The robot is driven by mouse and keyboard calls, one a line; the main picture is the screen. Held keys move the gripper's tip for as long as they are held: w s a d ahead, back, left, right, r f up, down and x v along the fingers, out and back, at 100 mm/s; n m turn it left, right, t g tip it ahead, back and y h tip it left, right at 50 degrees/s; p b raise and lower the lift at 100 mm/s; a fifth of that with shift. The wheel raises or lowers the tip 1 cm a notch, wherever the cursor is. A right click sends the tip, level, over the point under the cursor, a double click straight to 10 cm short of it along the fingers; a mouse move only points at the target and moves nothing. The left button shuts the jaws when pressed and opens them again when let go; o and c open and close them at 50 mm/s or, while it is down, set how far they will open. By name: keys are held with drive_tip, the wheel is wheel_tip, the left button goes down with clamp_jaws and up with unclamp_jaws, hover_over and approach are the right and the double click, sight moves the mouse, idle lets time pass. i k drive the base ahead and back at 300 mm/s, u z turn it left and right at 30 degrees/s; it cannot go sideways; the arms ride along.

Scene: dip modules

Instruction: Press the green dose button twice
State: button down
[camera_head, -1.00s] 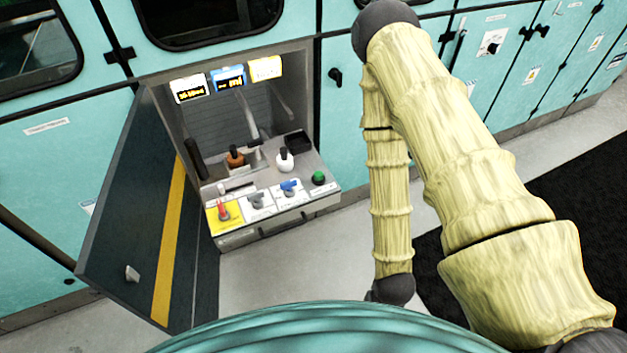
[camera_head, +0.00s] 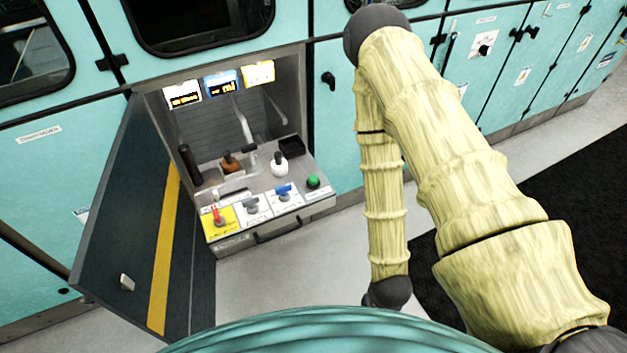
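The green dose button (camera_head: 313,182) is a small round green cap at the right front corner of the grey tray (camera_head: 262,224) in the open wall compartment. Nothing touches it. My arm, in a pale yellow sleeve, hangs to the right of the compartment and bends down towards the bottom of the picture. My gripper does not show; the lower end of the arm goes behind my teal body at the bottom edge.
The tray carries red (camera_head: 217,213), grey (camera_head: 251,205) and blue (camera_head: 283,191) valve handles, a brown bottle (camera_head: 230,164) and a white bottle (camera_head: 280,165). Small displays (camera_head: 222,84) hang above. An open dark door (camera_head: 135,235) stands at left. Floor before the tray is clear.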

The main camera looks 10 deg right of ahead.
sight(312, 179)
drive_tip(key=u, duration=1)
drive_tip(key=k, duration=0.8)
drive_tip(key=z, duration=0.6)
drive_tip(key=i, duration=0.5)
drive_tip(key=z, duration=0.05)
